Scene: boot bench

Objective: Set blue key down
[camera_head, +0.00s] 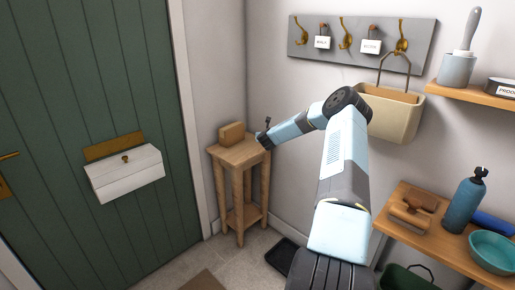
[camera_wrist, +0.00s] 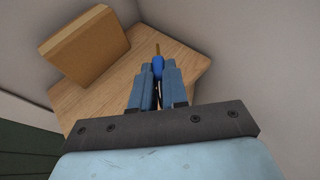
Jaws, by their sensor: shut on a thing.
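The blue key (camera_wrist: 158,66) is between the fingertips of my gripper (camera_wrist: 157,78) in the wrist view, with a thin brown piece sticking out beyond it. My gripper is shut on the key, over the top of a small wooden stand (camera_wrist: 182,58). I cannot tell whether the key touches the wood. In the head view my gripper (camera_head: 267,124) is at the right edge of the stand (camera_head: 239,153), and the key is too small to make out there.
A tan box-like block (camera_wrist: 84,44) stands on the left of the stand's top; it also shows in the head view (camera_head: 231,133). Walls close in behind. A hook rack (camera_head: 361,43) with a hanging beige bin (camera_head: 390,115) is on the wall. A green door (camera_head: 95,90) is at left.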

